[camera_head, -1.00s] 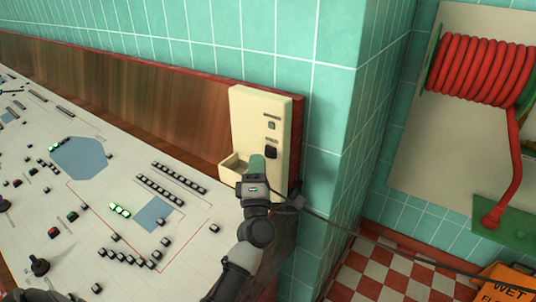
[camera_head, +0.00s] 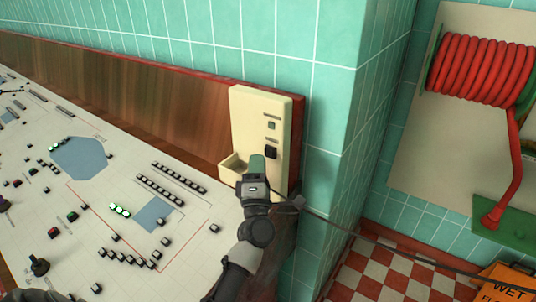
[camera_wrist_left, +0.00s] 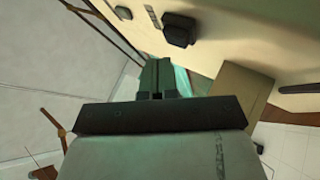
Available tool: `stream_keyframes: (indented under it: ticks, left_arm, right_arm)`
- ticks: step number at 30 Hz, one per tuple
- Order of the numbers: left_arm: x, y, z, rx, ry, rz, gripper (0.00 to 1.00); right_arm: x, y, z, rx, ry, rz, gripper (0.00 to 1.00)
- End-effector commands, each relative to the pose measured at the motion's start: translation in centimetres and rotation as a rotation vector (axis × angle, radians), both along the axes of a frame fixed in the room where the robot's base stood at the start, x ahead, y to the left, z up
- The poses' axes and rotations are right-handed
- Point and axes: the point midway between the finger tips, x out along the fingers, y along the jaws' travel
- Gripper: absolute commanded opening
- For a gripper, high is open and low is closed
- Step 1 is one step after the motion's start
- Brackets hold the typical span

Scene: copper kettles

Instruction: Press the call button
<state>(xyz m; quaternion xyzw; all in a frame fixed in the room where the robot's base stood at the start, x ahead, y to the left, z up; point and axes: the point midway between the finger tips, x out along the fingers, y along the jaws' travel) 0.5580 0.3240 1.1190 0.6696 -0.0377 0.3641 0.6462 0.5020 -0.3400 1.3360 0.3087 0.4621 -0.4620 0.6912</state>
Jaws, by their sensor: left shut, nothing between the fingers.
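A cream wall box (camera_head: 245,115) stands upright at the back edge of the console. Its face has a dark square button (camera_head: 271,152) and, above it, a smaller grey-green square (camera_head: 271,125). The labels are too small to read, so I cannot tell which is the call button. My left gripper (camera_head: 257,160) is shut and empty, in front of the box's lower part, just below and left of the dark button. In the left wrist view the fingertips (camera_wrist_left: 157,65) are closed together, and the dark button (camera_wrist_left: 178,30) is beyond them, apart from them. My right gripper is not in view.
The console (camera_head: 100,215) with small buttons and knobs fills the left. A tiled pillar (camera_head: 335,120) stands right of the box. A red hose reel (camera_head: 480,70) hangs farther right.

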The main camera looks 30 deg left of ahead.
Motion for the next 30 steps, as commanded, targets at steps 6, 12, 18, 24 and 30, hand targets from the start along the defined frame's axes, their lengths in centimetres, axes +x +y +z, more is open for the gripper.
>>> stream_keyframes:
  ticks: [6,12,18,24,30]
  left_arm:
    - [0.7,0.0,0.0,-0.001,-0.001,0.000,0.00]
    - [0.7,0.0,0.0,0.000,0.000,0.000,0.00]
    - [0.8,0.0,0.0,0.000,0.000,0.000,0.00]
    - [1.0,-0.1,0.0,0.000,0.000,0.000,0.00]
    - [1.2,-0.1,0.0,0.000,0.000,0.000,0.00]
  right_arm:
    - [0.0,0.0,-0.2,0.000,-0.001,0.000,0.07]
    - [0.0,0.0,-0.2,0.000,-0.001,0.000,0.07]
    - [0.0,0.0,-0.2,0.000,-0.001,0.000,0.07]
    - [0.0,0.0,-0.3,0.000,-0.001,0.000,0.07]
    - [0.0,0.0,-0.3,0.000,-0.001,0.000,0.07]
